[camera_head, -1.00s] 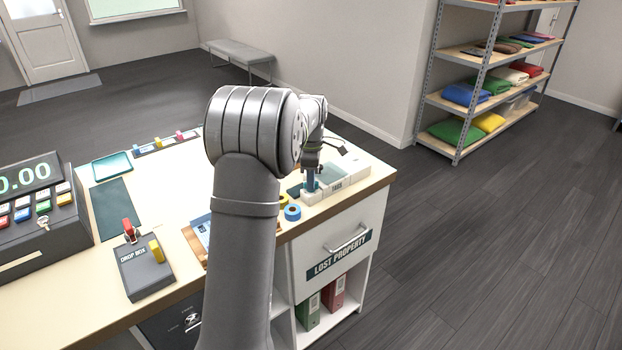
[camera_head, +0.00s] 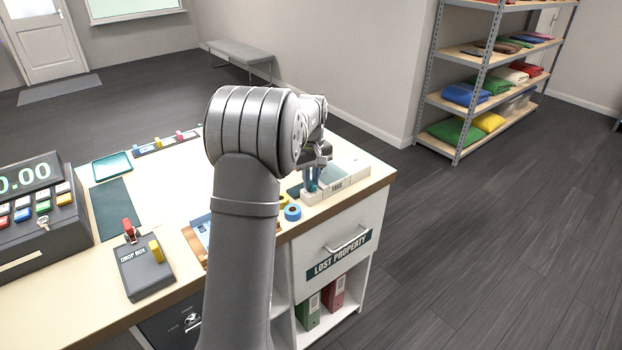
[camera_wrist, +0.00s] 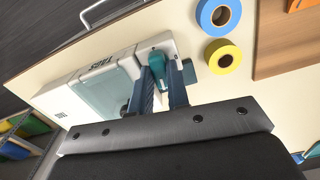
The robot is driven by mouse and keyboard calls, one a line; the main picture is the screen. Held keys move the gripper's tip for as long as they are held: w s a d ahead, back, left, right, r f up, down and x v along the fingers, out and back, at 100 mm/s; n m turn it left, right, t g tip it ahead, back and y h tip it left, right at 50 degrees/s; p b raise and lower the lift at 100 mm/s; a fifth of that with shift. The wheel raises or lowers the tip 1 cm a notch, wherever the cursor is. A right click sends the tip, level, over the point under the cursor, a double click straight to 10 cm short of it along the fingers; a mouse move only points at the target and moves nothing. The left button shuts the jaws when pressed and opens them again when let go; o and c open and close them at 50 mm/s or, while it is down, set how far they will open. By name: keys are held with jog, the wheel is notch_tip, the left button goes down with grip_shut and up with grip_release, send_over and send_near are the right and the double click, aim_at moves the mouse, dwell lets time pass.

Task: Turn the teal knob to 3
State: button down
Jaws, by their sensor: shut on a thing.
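The teal knob (camera_wrist: 160,68) shows in the wrist view on the end of a white device (camera_wrist: 164,44) labelled TAGS. My gripper (camera_wrist: 161,74) is shut on the knob, with one blue finger on each side of it. Its fingers partly cover the knob, and I cannot read any numbers around it. In the head view my gripper (camera_head: 312,182) points down at the near end of the white device (camera_head: 345,180), by the counter's right edge. The knob is too hidden there to make out.
A blue tape roll (camera_wrist: 219,15) and a yellow tape roll (camera_wrist: 223,57) lie close beside the device. A wooden board (camera_wrist: 285,42) lies past them. The drop box (camera_head: 146,267) and till (camera_head: 38,212) stand at the left on the counter.

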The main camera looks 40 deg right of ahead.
jog(key=m, duration=0.4)
jog(key=shift+m, duration=0.3)
jog(key=m, duration=0.4)
jog(key=shift+m, duration=0.3)
jog(key=m, duration=0.3)
jog(key=shift+m, duration=0.3)
jog(key=m, duration=0.4)
jog(key=shift+m, duration=0.3)
jog(key=m, duration=1.3)
jog(key=shift+m, duration=2)
